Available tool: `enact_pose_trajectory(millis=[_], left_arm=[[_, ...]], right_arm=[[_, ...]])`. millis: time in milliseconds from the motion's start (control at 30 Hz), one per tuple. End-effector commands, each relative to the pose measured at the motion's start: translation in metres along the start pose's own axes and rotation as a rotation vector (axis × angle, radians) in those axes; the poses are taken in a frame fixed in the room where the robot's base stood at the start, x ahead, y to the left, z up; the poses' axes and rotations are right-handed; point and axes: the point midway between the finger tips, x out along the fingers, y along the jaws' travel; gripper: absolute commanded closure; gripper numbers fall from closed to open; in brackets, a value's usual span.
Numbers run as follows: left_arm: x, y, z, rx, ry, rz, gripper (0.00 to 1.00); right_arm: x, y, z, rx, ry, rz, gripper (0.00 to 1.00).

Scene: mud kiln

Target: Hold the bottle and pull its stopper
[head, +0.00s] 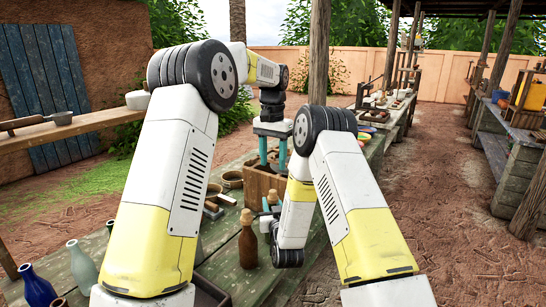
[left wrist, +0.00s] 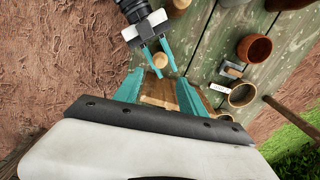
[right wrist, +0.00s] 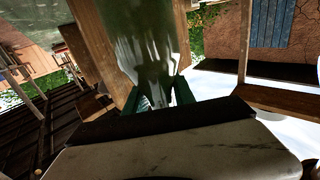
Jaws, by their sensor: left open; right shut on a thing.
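A pale green glass bottle (right wrist: 148,45) fills the middle of the right wrist view, between the fingers of my right gripper (right wrist: 162,95). From above, in the left wrist view, its round cork stopper (left wrist: 160,60) shows between the right gripper's teal fingers. In the head view the right gripper (head: 267,207) is low over the table, and my arm mostly hides the bottle. My left gripper (head: 273,164) points down, open and empty, above a wooden crate (head: 258,186). In the left wrist view the stopper lies just beyond its fingertips (left wrist: 158,84), apart from them.
A brown corked bottle (head: 247,245) stands close left of the right gripper. A blue bottle (head: 37,287) and a pale bottle (head: 82,265) stand at the table's left. Clay bowls (head: 232,180) sit behind. The green plank table (head: 222,262) has some bare room.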

Motion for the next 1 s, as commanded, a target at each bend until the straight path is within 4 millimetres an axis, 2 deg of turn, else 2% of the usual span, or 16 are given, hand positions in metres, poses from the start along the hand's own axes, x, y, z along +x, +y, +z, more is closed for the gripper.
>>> enact_pose_trajectory(millis=[100,200,300,467,633,1000], left_arm=[[-0.007,0.001,0.000,-0.220,0.002,-0.001,0.52],[-0.011,0.001,0.001,-0.366,0.001,-0.001,0.52],[-0.013,0.001,0.001,-0.462,0.001,0.000,0.52],[-0.010,0.001,0.001,-0.526,0.000,0.000,0.52],[0.012,0.001,0.002,-0.528,-0.002,0.000,0.52],[0.080,0.001,0.002,-0.526,-0.002,0.000,0.52]], right_arm=[[-0.001,0.000,0.001,0.000,-0.004,0.000,1.00],[-0.001,0.000,0.001,0.000,-0.004,0.000,1.00],[-0.001,0.000,0.002,0.000,-0.004,0.000,1.00],[-0.001,0.000,0.002,0.000,-0.004,0.000,1.00],[-0.001,0.000,0.002,0.000,-0.005,0.000,1.00],[-0.001,0.000,0.002,0.000,-0.005,0.000,1.00]])
